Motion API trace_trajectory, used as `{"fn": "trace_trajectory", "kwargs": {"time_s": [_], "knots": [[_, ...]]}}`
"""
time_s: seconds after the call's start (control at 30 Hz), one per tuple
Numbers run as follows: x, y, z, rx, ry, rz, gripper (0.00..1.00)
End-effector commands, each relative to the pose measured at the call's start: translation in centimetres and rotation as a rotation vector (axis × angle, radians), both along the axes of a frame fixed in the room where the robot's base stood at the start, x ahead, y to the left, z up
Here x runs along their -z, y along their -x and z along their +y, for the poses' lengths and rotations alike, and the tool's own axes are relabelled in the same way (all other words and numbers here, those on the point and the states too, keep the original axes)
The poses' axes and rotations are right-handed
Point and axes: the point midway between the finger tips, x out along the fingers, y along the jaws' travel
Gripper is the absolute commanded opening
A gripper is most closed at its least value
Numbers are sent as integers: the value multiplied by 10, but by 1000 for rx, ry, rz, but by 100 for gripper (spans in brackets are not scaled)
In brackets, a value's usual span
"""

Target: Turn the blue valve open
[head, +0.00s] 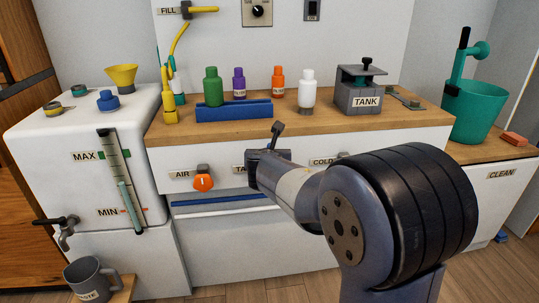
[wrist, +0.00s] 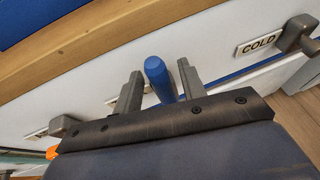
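The blue valve handle (wrist: 160,76) shows in the wrist view as a blue bar pointing up and slightly left, on the white counter front. My gripper (wrist: 159,82) is open, with one grey finger on each side of the handle. A gap shows on the left of the handle; the right finger is closer, and I cannot tell whether it touches. In the head view my gripper (head: 262,160) is at the counter front by a partly covered label starting "TA"; the blue handle is hidden there behind my arm.
The orange AIR valve (head: 203,183) is to the left. The COLD label (head: 323,161) is to the right, with a grey valve part (wrist: 297,33) beside it. The wooden counter edge (head: 200,134) runs above. A blue rail (head: 215,201) runs below.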

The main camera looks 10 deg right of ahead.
Motion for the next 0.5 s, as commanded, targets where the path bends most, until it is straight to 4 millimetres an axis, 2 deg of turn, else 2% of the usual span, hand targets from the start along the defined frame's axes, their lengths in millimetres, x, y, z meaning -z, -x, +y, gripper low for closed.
{"fn": "trace_trajectory", "kwargs": {"time_s": [0.27,0.37,0.5], "knots": [[-4,3,0,0,0,-3,39],[-8,12,3,0,0,-3,39],[-20,35,8,-1,-2,-4,39]]}}
